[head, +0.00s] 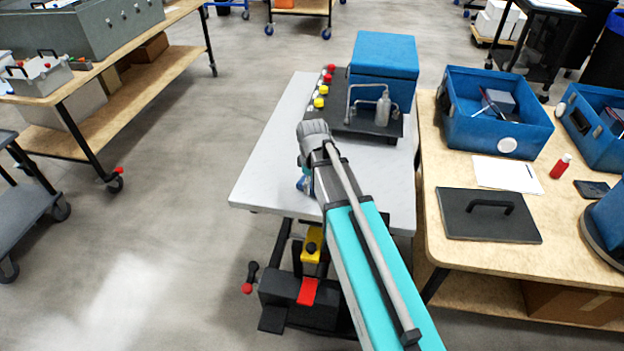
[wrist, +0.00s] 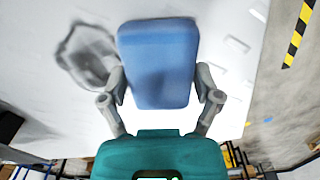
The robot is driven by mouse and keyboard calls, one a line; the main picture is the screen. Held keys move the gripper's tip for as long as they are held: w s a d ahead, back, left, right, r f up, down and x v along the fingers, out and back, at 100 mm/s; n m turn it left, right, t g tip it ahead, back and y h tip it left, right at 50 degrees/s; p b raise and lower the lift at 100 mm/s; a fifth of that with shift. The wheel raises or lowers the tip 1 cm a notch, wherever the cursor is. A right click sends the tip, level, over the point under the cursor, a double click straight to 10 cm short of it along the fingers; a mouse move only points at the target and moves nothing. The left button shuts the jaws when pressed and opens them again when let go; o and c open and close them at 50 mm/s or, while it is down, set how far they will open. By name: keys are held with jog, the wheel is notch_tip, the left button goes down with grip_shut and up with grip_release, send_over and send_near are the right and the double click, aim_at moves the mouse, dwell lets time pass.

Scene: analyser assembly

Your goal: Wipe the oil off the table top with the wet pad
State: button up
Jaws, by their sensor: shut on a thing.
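My gripper (wrist: 160,84) is shut on the blue wet pad (wrist: 158,50), one finger on each side of it. The pad is over the white table top (wrist: 60,25); I cannot tell whether it touches the surface. A dark grey ring-shaped smear of oil (wrist: 88,55) lies on the table top just left of the pad in the wrist view. In the head view my arm hangs over the pale table top (head: 270,150) and hides the gripper. Only a small blue bit, likely the pad (head: 303,184), shows beside the arm. The oil is hidden there.
A dark analyser base (head: 345,115) with red and yellow knobs, a bottle (head: 383,108) and a blue box (head: 385,55) occupies the table's far part. A wooden bench (head: 435,200) with blue bins (head: 497,110) stands close on the right. The table's left part is clear.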

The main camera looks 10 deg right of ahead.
jog(key=shift+s+a, duration=0.15)
jog(key=shift+s, duration=0.25)
jog(key=shift+s+d+f, duration=0.1)
jog(key=shift+s+d, duration=0.25)
jog(key=shift+d, duration=0.4)
jog(key=shift+w, duration=0.1)
jog(key=shift+w+d, duration=0.35)
jog(key=shift+w, duration=0.45)
jog(key=shift+w+d, duration=0.3)
jog(key=shift+w, duration=0.5)
jog(key=shift+w, duration=0.1)
jog(key=shift+w+d, duration=0.35)
jog(key=shift+w, duration=0.45)
jog(key=shift+w+d, duration=0.35)
jog(key=shift+w, duration=0.4)
